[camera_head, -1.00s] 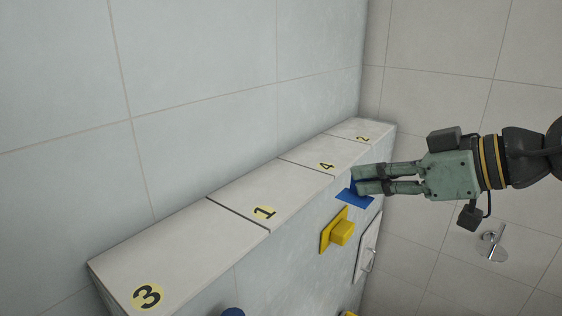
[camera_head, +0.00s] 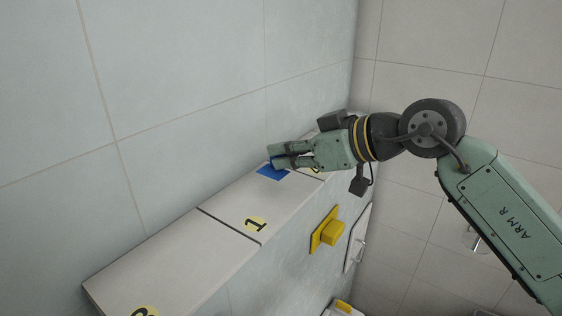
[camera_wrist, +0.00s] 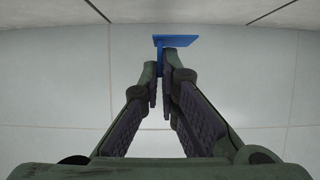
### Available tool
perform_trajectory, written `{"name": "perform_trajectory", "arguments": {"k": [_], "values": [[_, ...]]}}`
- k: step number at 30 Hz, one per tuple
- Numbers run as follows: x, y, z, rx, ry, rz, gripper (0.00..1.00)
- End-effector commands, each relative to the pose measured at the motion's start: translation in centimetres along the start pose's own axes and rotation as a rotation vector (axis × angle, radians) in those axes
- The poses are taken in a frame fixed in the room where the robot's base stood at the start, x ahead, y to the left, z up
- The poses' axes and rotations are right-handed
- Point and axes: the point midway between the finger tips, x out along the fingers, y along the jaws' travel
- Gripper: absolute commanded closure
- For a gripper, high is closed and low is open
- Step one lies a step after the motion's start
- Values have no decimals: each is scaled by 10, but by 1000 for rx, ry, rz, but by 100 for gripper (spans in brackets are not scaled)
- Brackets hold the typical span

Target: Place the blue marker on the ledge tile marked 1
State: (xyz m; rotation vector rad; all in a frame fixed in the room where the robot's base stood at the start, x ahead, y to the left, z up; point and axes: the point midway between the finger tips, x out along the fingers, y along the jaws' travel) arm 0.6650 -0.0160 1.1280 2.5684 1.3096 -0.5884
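The blue marker (camera_head: 274,172) is a blue piece with a flat square plate, held at the tips of my gripper (camera_head: 277,160). In the wrist view the blue marker (camera_wrist: 176,41) shows as a plate with a stem between the closed fingertips (camera_wrist: 165,75). In the head view it appears over the far part of the ledge tile marked 1 (camera_head: 238,205), near the seam with the farther tile. Whether it touches the ledge cannot be told. The yellow label 1 (camera_head: 255,224) is uncovered.
The tile marked 3 (camera_head: 165,270) is nearer along the ledge. My gripper partly hides the farther tiles. A yellow piece with a square plate (camera_head: 327,231) is on the wall face below the ledge. A tiled wall (camera_head: 190,90) rises behind the ledge.

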Motion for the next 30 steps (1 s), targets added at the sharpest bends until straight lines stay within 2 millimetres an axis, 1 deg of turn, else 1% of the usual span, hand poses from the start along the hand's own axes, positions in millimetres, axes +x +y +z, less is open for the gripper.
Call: {"name": "perform_trajectory", "arguments": {"k": [3, 6, 9, 12, 19, 24, 25, 30], "values": [[14, 2, -7, 0, 0, -4, 100], [18, 2, 10, 4, 3, -3, 100], [24, 3, 22, 3, 2, -1, 100], [26, 3, 27, 0, 2, 0, 100], [27, 3, 28, -1, 0, 0, 100], [29, 3, 33, -1, 1, 0, 100], [28, 3, 32, -1, 1, 0, 95], [28, 3, 31, -1, 1, 0, 84]]}}
